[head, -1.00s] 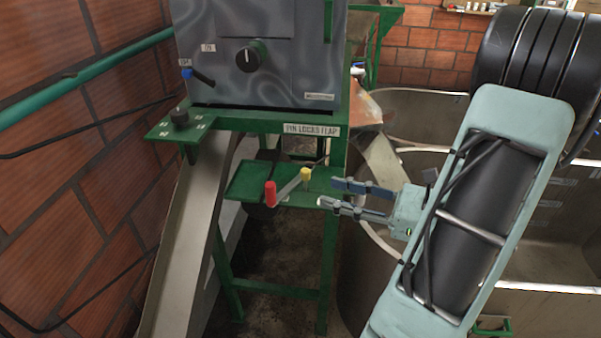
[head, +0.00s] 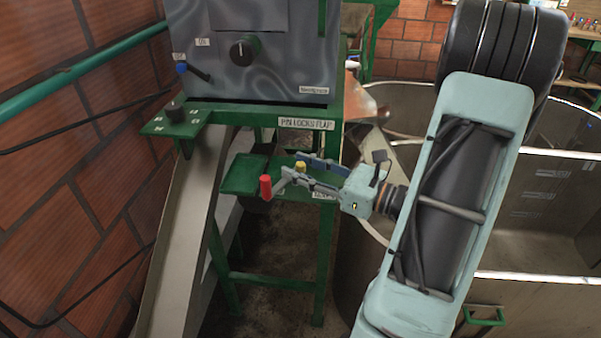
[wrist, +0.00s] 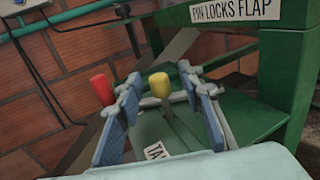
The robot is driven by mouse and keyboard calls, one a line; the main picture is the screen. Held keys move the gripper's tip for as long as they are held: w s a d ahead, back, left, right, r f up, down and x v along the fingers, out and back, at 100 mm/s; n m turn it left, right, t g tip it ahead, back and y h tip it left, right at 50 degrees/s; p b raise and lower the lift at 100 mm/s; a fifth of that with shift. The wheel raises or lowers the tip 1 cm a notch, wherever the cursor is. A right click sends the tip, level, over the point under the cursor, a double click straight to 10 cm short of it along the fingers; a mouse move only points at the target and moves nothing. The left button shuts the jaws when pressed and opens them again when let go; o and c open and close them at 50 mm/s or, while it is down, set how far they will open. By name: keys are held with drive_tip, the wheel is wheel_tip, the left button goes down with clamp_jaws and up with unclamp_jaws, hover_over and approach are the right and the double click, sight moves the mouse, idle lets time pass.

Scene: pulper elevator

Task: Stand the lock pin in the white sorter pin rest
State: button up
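The lock pin appears to be the piece with the yellow knob (head: 299,167) on the green shelf below the grey machine. My gripper (head: 294,163) is open, its two fingers on either side of the yellow knob. In the wrist view my gripper (wrist: 160,76) shows the yellow knob (wrist: 159,86) between the fingers, with gaps on both sides. A red-handled lever (head: 265,187) stands just left of it, outside the left finger; its red grip also shows in the wrist view (wrist: 102,89). I cannot make out the white sorter pin rest.
The grey machine (head: 260,60) stands above the green shelf (head: 243,176). A sign reading PIN LOCKS FLAP (head: 306,123) hangs above the knob. A metal chute (head: 180,240) runs down at left beside the brick wall (head: 75,210). A large metal tub (head: 520,225) lies at right.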

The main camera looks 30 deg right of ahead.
drive_tip(key=shift+w, duration=0.1)
clamp_jaws()
drive_tip(key=shift+r, duration=0.1)
idle(0.3)
